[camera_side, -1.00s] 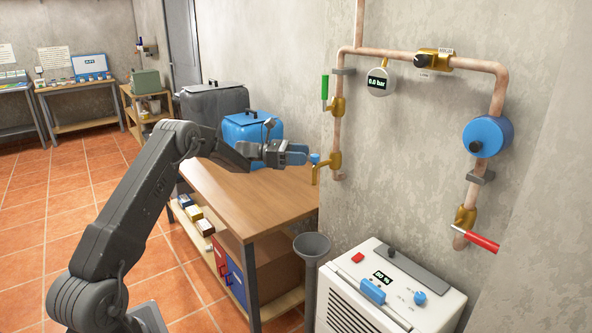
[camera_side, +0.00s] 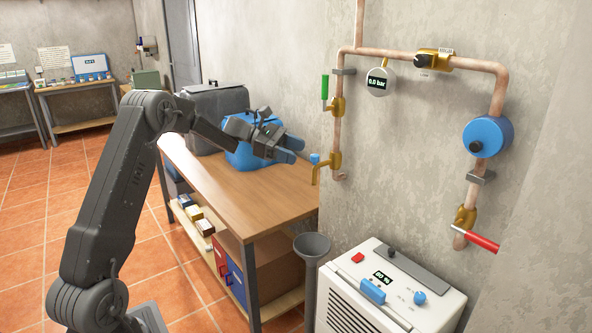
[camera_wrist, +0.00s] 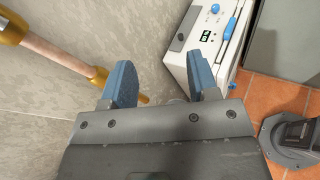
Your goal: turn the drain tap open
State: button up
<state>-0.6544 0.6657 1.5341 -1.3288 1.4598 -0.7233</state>
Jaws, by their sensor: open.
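The drain tap (camera_side: 331,163) is a brass fitting at the bottom of the left copper pipe, with a small blue handle (camera_side: 315,159) and a downward spout. My gripper (camera_side: 294,149) has blue fingers, open and empty, to the left of the handle and slightly higher, apart from it in the side view. In the wrist view my open gripper (camera_wrist: 164,82) shows both fingers spread. Brass of the tap (camera_wrist: 97,77) shows beside the left finger there; the blue handle is not visible in that view. I cannot tell the handle's exact angle.
A grey funnel (camera_side: 312,244) stands below the spout. A white dehumidifier-like unit (camera_side: 390,290) is to its right. A gauge (camera_side: 378,83) appears to read 0.0 bar.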

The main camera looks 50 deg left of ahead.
jog(key=s+d+r+m+g+y, duration=0.2)
jog(key=s+d+m, duration=0.3)
jog(key=d, duration=0.3)
jog(key=s+d+r+m+g+y, duration=0.2)
jog(key=s+d+m+g, duration=0.1)
jog(key=s+d, duration=0.4)
jog(key=shift+d+r+m+y, duration=0.2)
jog(key=shift+d+m+y, duration=0.2)
jog(key=shift+d+m, duration=0.65)
jog(key=shift+d, duration=0.1)
jog(key=n+t+h, duration=0.4)
jog(key=n+t, duration=0.6)
jog(key=n, duration=0.6)
send_near(315, 158)
jog(key=w+a+x, duration=0.1)
jog(key=x, duration=1.1)
jog(key=shift+t, duration=0.3)
jog(key=shift+f, duration=0.1)
